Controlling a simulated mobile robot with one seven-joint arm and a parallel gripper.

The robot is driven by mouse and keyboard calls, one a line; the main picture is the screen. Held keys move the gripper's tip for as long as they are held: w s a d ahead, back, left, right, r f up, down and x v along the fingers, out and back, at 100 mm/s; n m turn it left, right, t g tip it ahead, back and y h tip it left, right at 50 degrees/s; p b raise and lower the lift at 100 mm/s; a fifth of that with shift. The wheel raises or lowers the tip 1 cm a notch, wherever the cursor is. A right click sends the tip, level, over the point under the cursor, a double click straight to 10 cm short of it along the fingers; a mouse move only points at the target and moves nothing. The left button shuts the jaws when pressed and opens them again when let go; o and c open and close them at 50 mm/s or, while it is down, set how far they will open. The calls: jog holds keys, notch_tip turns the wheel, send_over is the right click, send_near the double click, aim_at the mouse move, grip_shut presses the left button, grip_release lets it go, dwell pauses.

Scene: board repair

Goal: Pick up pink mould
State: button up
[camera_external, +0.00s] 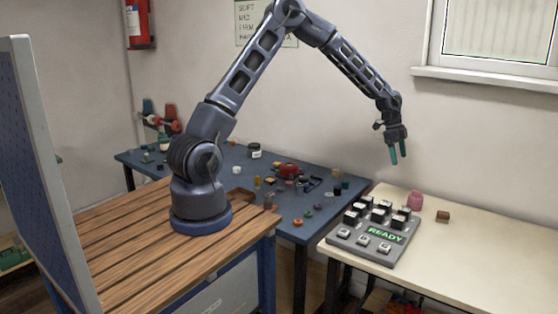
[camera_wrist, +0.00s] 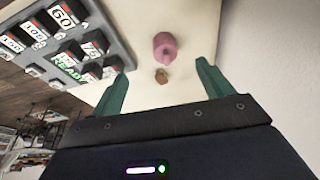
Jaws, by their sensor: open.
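The pink mould (camera_external: 415,200) stands on the cream table at the right, just behind the grey board with black blocks. My gripper (camera_external: 398,153) is open and empty, with green fingers pointing down. It hangs in the air above and left of the mould. In the wrist view my gripper (camera_wrist: 162,75) shows both green fingers spread wide. Nothing touches the mould.
The grey board (camera_external: 385,246) with several black blocks and a READY sign is close by. The wall stands behind. The table's right part is clear.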

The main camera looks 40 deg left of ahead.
jog(key=m, duration=0.2)
send_near(415, 195)
jog(key=w, duration=0.1)
jog(key=shift+g+h, duration=0.4)
jog(key=shift+h, duration=0.1)
jog(key=x, duration=0.6)
jog(key=shift+w+a+f, duration=0.15)
jog(key=shift+a+f, duration=0.05)
jog(key=shift+f, duration=0.15)
jog(key=x, duration=0.5)
jog(key=shift+w+a+f, duration=0.1)
jog(key=shift+a, duration=0.1)
jog(key=c, duration=1.3)
jog(key=shift+c, duration=0.4)
